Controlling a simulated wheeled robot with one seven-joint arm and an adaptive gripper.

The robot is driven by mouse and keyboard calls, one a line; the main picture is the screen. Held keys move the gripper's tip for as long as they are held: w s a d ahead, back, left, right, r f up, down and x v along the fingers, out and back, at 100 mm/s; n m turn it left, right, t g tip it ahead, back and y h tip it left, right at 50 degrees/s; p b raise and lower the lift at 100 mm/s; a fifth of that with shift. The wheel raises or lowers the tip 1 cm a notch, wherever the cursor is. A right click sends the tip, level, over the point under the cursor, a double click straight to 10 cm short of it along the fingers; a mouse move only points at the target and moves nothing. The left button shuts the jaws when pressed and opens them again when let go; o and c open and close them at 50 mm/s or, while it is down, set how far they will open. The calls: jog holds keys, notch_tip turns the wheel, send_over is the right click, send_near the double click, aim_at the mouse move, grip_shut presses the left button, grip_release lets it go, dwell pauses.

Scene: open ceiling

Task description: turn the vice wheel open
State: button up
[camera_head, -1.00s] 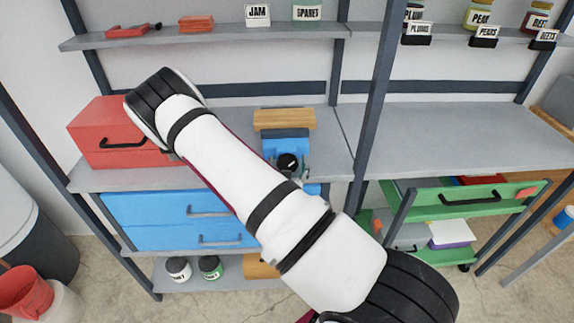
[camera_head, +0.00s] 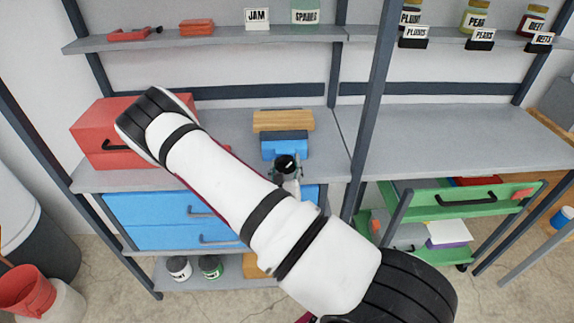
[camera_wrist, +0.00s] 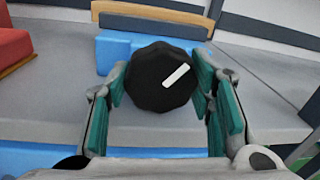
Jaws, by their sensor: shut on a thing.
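The blue vice (camera_head: 284,145) stands on the middle shelf near its front edge, with a wooden block (camera_head: 284,121) behind it. Its wheel is a black round knob (camera_wrist: 161,77) with a white mark, which slants up to the right in the wrist view. My gripper (camera_wrist: 162,95) has its two green-padded fingers on either side of the knob, shut on it. In the head view my gripper (camera_head: 286,170) shows only partly, beside my white arm. The vice body (camera_wrist: 113,52) is partly hidden behind the knob in the wrist view.
A red toolbox (camera_head: 100,130) stands left on the same shelf. Blue drawers (camera_head: 150,218) are below. A dark upright post (camera_head: 372,100) stands to the right, with an open green drawer (camera_head: 470,204) beyond it. The right shelf top is clear.

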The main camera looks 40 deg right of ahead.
jog(key=shift+n+p, duration=0.85)
jog(key=shift+n, duration=1.25)
jog(key=o, duration=1.2)
jog(key=shift+c, duration=0.2)
